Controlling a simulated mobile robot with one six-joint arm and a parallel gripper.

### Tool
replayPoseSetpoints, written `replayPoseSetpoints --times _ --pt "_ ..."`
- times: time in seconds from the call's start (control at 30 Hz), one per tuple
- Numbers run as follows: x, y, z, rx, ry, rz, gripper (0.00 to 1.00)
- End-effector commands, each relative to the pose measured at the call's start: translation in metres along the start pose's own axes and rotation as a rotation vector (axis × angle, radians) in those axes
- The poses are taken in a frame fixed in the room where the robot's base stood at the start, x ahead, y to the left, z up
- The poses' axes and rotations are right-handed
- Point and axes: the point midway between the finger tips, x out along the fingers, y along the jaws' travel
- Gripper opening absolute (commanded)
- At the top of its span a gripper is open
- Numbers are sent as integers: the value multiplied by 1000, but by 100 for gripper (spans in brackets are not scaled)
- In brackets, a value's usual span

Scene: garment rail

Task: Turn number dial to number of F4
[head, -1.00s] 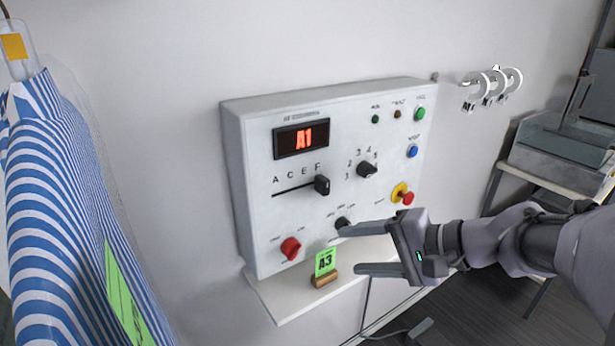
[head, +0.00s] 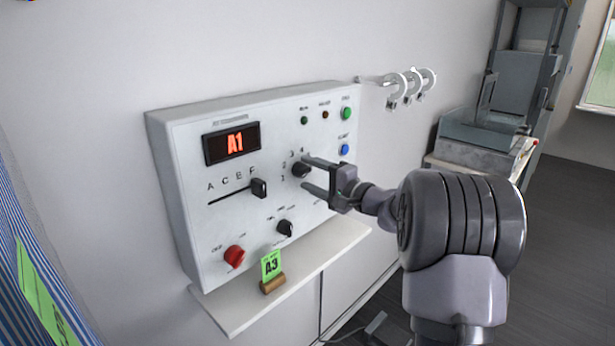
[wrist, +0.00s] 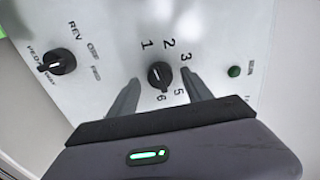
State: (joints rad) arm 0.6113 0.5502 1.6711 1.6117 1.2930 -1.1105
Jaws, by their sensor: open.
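The number dial (head: 300,171) is a black knob on the white control panel (head: 186,205), ringed by numbers. It also shows in the wrist view (wrist: 160,74); I cannot tell surely which number its pointer meets. My gripper (head: 307,174) is open at the dial. In the wrist view its fingers (wrist: 160,79) stand on either side of the knob, with no clear contact. The red display (head: 234,142) reads A1. The black letter slider (head: 259,188) sits at the F end of its slot.
A green card reading A3 (head: 271,265) stands on the shelf (head: 235,309) below the panel. Another black knob (head: 285,228), a red knob (head: 235,256) and a blue button (head: 344,150) are nearby. White rings (head: 408,87) hang at upper right. A striped garment (head: 15,290) is at left.

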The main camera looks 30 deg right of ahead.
Motion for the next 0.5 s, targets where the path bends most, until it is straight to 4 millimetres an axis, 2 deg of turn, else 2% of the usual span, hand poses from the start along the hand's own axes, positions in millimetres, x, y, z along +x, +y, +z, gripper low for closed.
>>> replayPoseSetpoints --times 0.13,0.37,0.5 --pt "9 0 0 2 1 0 58" --pt "10 0 0 1 0 1 58" --pt "10 0 0 1 0 1 33"
